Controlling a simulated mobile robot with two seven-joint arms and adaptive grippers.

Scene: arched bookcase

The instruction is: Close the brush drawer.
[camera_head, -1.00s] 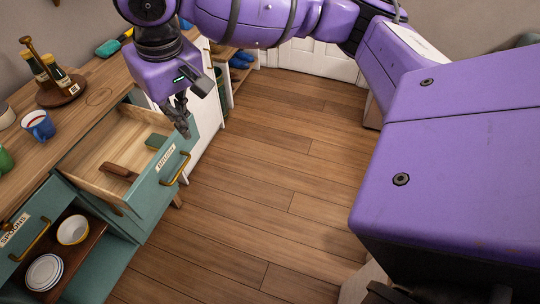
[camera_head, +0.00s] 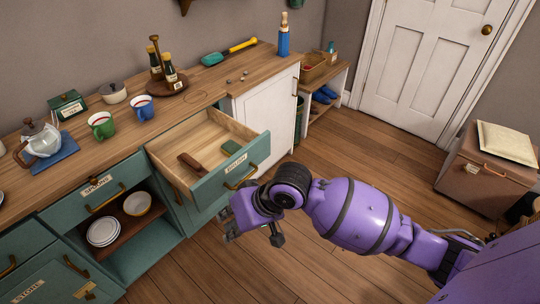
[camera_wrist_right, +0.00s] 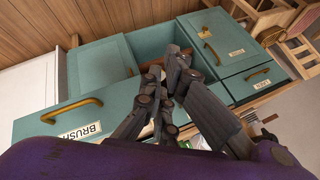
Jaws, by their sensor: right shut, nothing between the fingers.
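The brush drawer (camera_head: 213,188) is pulled out of the teal counter, with its front labelled and a brass handle (camera_head: 241,179) on it. Inside lie a brown brush-like piece (camera_head: 190,163) and a green block (camera_head: 205,151). My right gripper (camera_head: 229,233) is shut and empty, low in front of the drawer front. In the right wrist view the gripper's fingers (camera_wrist_right: 168,75) are together, and the drawer front with its BRUSH label (camera_wrist_right: 82,132) is at the lower left. Whether the gripper touches the drawer cannot be told. My left gripper is not in view.
The spoons drawer (camera_head: 97,194) is shut, above an open shelf with bowls (camera_head: 104,231). Mugs (camera_head: 102,125), a teapot (camera_head: 42,140) and bottles stand on the wooden counter (camera_head: 185,100). The floor (camera_head: 350,170) towards the door is clear.

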